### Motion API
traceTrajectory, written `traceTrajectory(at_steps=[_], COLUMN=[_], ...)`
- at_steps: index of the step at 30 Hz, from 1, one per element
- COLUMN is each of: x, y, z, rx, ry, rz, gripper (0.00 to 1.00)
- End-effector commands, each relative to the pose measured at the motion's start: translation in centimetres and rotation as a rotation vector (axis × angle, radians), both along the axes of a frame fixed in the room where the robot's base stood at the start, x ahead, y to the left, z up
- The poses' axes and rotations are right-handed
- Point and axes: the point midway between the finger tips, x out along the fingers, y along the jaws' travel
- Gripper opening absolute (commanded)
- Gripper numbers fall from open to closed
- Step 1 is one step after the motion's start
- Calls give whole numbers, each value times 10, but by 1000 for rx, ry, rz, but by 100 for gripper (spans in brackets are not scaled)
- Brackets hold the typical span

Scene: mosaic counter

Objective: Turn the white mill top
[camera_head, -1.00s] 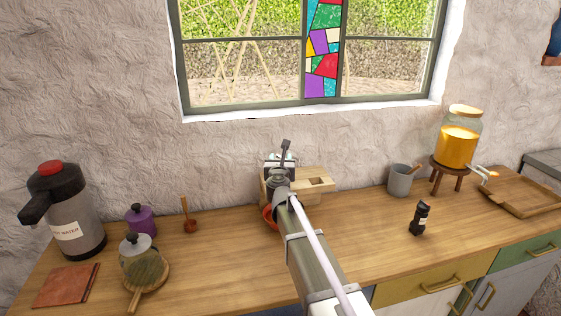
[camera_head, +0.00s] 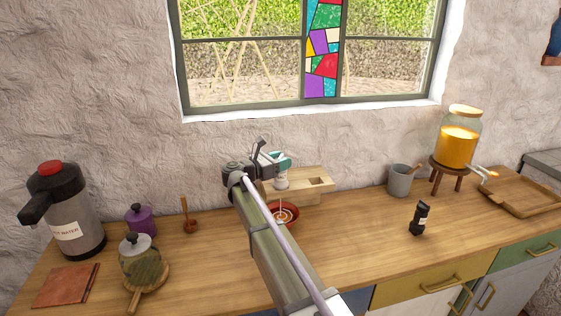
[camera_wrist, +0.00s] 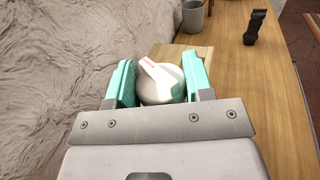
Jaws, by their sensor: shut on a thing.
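The white mill (camera_head: 281,182) stands upright in the wooden stand (camera_head: 318,183) at the back of the counter, against the wall. Its round white top (camera_wrist: 162,90), with a small white handle across it, shows between my teal finger pads in the wrist view. My gripper (camera_head: 275,160) reaches it from the left and is shut on the white mill top. In the wrist view my gripper (camera_wrist: 160,82) has one pad on each side of the top. My wrist and fingers hide part of the top in the head view. A red bowl (camera_head: 294,212) sits below the mill.
A grey cup (camera_head: 400,180), a black mill-like thing (camera_head: 420,218) and a jar on a stool (camera_head: 458,140) stand to the right. A hot water flask (camera_head: 70,210), purple pot (camera_head: 140,219) and lidded glass pot (camera_head: 142,262) stand left.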

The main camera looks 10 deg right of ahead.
Motion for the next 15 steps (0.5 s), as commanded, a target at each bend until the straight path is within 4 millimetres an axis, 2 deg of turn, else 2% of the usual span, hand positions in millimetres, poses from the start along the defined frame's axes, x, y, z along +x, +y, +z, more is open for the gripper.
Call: traceTrajectory(at_steps=[15], x=[2], y=[0], z=[0], rx=[0], ry=[0], rz=[-415], gripper=[23])
